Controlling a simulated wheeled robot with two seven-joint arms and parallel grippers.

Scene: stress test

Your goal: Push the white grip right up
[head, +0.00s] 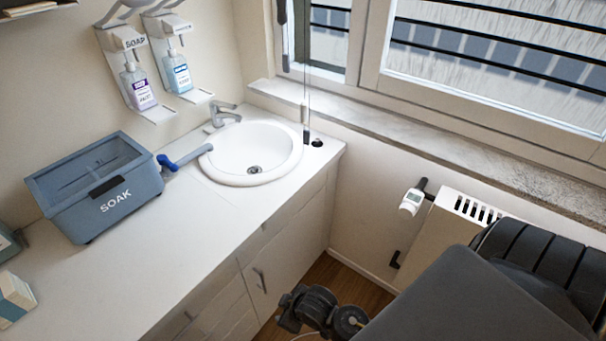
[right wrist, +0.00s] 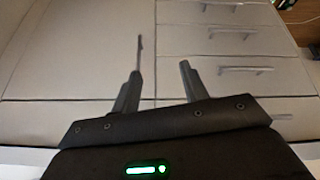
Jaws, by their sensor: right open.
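A thin cord or rod hangs in front of the window in the head view. A small pale grip (head: 304,113) shows on it just above the sink counter, with a dark end piece (head: 306,137) below. The grip is small and its details are hard to make out. My right gripper (head: 293,308) is low at the bottom middle, well below and apart from the grip, in front of the cabinet. In the right wrist view its two fingers (right wrist: 161,70) are apart with nothing between them, facing cabinet fronts. My left gripper is not in view.
A white counter (head: 150,275) holds a round sink (head: 252,150), a tap (head: 220,115) and a blue-grey SOAK box (head: 110,200) with a blue lever. A stone sill (head: 400,145) runs under the window. A radiator (head: 440,225) with a white valve (head: 411,202) stands at right.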

